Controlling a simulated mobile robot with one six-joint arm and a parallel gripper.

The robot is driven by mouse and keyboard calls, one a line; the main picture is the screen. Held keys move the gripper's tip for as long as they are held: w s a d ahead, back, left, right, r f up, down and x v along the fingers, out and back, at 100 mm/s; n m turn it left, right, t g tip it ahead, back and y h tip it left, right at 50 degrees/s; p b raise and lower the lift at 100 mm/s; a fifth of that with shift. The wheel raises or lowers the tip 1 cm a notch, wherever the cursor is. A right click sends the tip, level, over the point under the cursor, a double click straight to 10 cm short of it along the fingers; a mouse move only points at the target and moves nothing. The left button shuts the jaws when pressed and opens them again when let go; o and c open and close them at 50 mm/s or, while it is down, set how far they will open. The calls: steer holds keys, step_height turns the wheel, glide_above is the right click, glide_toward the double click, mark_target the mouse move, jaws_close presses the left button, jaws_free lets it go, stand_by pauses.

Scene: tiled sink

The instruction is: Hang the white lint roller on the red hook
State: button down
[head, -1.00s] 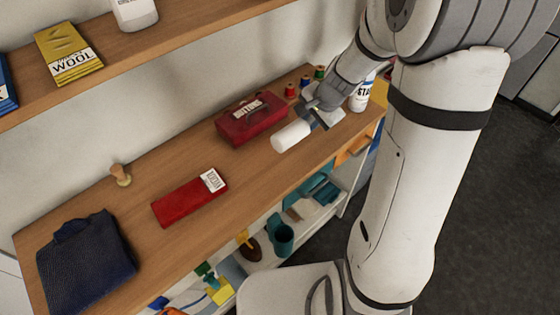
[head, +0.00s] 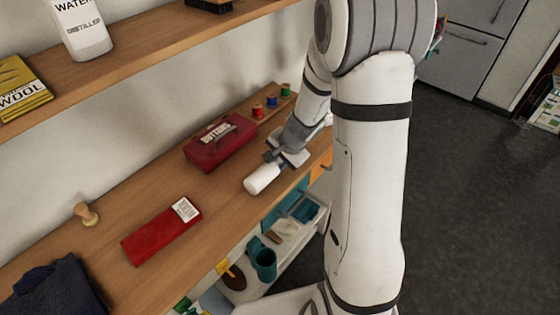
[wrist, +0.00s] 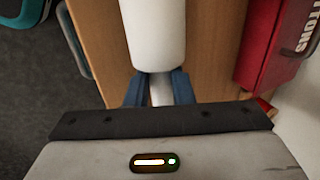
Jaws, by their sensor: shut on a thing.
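The white lint roller (head: 262,179) is held by its handle end in my gripper (head: 276,161). Its white cylinder points to the lower left in the head view, over the wooden shelf top near its front edge. In the wrist view the roller (wrist: 154,35) extends away from me between the two blue fingers of my gripper (wrist: 158,90), which are shut on its narrow handle. A gap between roller and shelf top cannot be judged exactly. No red hook shows in either view.
A red buttons box (head: 218,142) stands just behind the roller. A red packet (head: 162,230), wooden stamp-like object (head: 86,214) and dark folded cloth (head: 50,290) lie to the left. Thread spools (head: 272,102) stand behind. An upper shelf (head: 140,65) runs above.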

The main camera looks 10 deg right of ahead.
steer(key=shift+f+b, duration=0.3)
steer(key=c, duration=1.3)
jaws_free()
steer(key=shift+r, duration=0.1)
steer(key=shift+o, duration=0.2)
steer(key=shift+r+p, duration=0.1)
steer(key=shift+p, duration=0.3)
